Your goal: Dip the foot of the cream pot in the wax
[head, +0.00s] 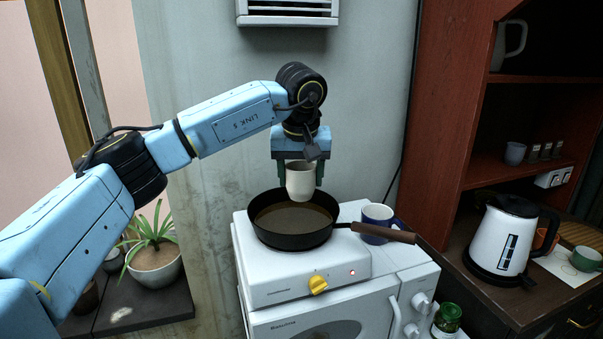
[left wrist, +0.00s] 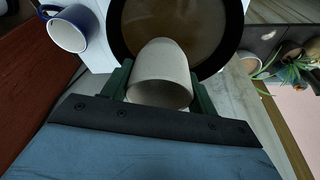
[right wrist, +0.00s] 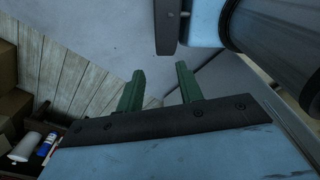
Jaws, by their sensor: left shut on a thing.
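The cream pot (head: 302,183) is upright, rim up and foot down, in my left gripper (head: 303,175). The green fingers are shut on its sides. The left wrist view shows the pot (left wrist: 160,70) between the fingers, its open mouth towards the camera. The dark pan (head: 293,241) holds brownish wax (head: 291,218) and stands on the white hotplate (head: 280,284). The pot's foot is over the pan's far side and looks clear of the wax; the exact gap is hard to tell. My right gripper (right wrist: 159,88) is open and empty, away from the pan.
A blue and white mug (head: 376,222) stands close to the pan, behind its brown handle (head: 384,233), which sticks out right. A white kettle (head: 503,240) is on the dark counter at the right. A potted plant (head: 154,255) stands at the left. A wall vent hangs above.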

